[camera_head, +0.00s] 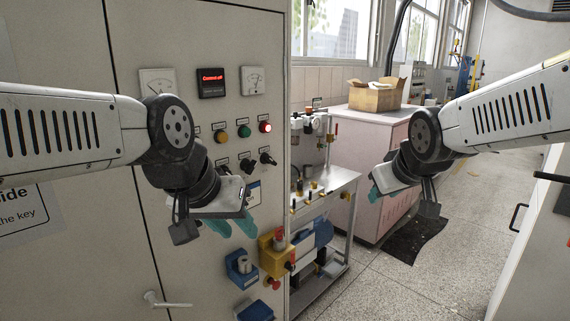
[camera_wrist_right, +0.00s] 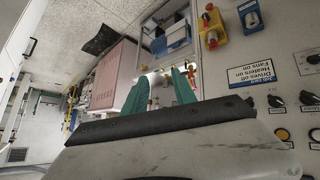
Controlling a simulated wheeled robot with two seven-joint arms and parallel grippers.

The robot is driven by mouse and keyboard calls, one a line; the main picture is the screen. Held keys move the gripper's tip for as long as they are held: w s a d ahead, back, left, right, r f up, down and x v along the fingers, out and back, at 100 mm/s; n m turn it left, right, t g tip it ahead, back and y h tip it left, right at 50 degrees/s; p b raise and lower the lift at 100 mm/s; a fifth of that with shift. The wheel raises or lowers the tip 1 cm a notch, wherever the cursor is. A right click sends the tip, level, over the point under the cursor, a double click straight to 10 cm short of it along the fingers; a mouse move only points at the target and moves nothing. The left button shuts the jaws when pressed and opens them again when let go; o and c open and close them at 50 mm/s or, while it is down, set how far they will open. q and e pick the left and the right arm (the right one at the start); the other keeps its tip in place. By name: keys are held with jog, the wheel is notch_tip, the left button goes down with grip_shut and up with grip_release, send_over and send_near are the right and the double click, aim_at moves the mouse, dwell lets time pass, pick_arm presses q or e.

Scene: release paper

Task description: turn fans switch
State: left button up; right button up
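A row of black rotary switches sits on the control panel (camera_head: 200,110) in the head view: a left one (camera_head: 222,165), a middle one (camera_head: 246,165) and a right one (camera_head: 267,158). I cannot tell which is the fans switch. The right wrist view shows black knobs (camera_wrist_right: 275,100) beside a label (camera_wrist_right: 262,72) naming drives, heaters and fans. My left gripper (camera_head: 234,227) is open and empty, in front of the panel below the switches. My right gripper (camera_head: 384,180) is open and empty, to the right and away from the panel; its teal fingers also show in the right wrist view (camera_wrist_right: 160,92).
A yellow box with a red button (camera_head: 274,252) and blue holders (camera_head: 240,268) stick out below. A workbench (camera_head: 325,185) and a pink cabinet (camera_head: 365,165) stand beyond.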

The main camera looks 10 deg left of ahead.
jog(key=w+a+f+n+t+y, duration=0.1)
jog(key=w+a+n, duration=0.2)
jog(key=w, duration=0.4)
jog(key=w+a+f+n+t+y, duration=0.1)
jog(key=w+a+n+y, duration=0.2)
jog(key=w, duration=0.4)
jog(key=n+y, duration=0.9)
send_near(273, 161)
jog(key=a, duration=0.1)
jog(key=x, duration=0.7)
jog(key=shift+w+a+f, duration=0.1)
jog(key=shift+w, duration=0.4)
jog(key=shift+c, duration=0.2)
grip_shut()
